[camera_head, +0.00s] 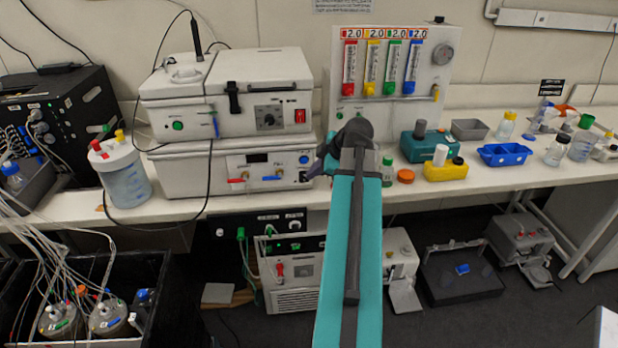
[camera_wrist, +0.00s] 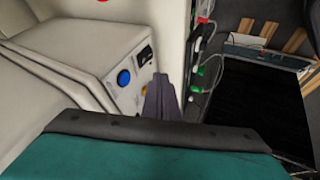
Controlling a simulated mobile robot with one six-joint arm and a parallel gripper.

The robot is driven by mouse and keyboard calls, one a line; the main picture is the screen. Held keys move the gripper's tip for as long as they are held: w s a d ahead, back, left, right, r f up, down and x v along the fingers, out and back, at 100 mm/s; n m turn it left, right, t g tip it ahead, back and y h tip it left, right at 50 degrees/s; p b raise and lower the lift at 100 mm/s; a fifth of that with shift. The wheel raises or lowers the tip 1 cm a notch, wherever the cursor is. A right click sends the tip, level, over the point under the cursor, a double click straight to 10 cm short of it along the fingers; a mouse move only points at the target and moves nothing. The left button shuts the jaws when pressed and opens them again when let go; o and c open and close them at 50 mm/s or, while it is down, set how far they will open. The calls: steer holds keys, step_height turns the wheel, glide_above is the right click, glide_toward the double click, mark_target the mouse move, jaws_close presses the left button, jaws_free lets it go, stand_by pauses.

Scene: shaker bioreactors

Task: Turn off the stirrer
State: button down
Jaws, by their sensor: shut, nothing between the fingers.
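No unit in view is clearly labelled as the stirrer, so I cannot tell which one it is. A white lower bench unit (camera_head: 170,178) has a blue round button (camera_head: 304,159), a small display and red and blue valves on its front. My gripper (camera_head: 318,168) is near its right end, and the arm hides part of the bench there. In the wrist view, my gripper (camera_wrist: 162,98) is shut and empty. It is right of a white panel with a blue button (camera_wrist: 124,77) and a black switch (camera_wrist: 145,55). I cannot tell whether the tips touch anything.
A white upper unit (camera_head: 270,90) with a dial and red switch sits on the lower one. Right of my arm are a green-capped bottle (camera_head: 387,172), an orange cap (camera_head: 405,176) and a yellow block (camera_head: 446,171). A flowmeter panel (camera_head: 420,105) stands behind. Cables hang at the left.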

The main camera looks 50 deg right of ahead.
steer(key=b+v, duration=0.2)
steer(key=v, duration=0.5)
steer(key=shift+w+d+r, duration=0.35)
steer(key=shift+d+r, duration=0.05)
stand_by(0.4)
